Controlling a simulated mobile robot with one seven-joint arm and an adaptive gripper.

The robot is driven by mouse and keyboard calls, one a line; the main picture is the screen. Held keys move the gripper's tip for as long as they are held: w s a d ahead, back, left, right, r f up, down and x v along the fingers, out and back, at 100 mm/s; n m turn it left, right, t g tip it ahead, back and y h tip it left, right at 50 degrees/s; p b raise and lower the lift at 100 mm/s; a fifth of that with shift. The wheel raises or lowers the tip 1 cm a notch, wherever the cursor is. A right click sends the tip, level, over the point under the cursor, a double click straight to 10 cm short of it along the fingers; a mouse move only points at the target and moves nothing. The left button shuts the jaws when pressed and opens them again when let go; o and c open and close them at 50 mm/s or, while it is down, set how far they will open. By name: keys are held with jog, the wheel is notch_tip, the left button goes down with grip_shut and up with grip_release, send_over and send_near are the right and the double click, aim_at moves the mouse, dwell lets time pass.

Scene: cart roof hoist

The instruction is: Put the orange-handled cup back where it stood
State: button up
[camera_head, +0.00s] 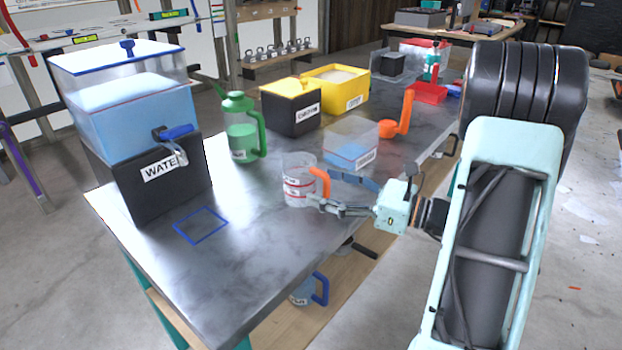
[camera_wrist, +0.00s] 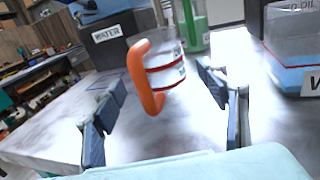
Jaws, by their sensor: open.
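The orange-handled cup (camera_head: 297,186) is clear with red bands and stands upright on the metal table (camera_head: 240,270), near its middle. In the head view its orange handle points right, towards my gripper (camera_head: 327,204). In the wrist view the cup (camera_wrist: 165,70) shows ahead, with the handle nearest the camera. My gripper (camera_wrist: 165,118) is open, its fingers spread to either side of the handle's line. I cannot tell whether a fingertip touches the cup. A blue square outline (camera_head: 201,225) is marked on the table in front of the water dispenser, and it is empty.
The water dispenser (camera_head: 150,170) stands at the left. A green can (camera_head: 242,130) stands behind the cup. A clear bin with blue contents (camera_head: 350,143) stands close behind and right of it. An orange scoop (camera_head: 395,122) lies beyond. The table's front left is clear.

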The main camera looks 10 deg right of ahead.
jog(key=p+v, duration=0.1)
jog(key=v, duration=0.6)
dwell(0.3)
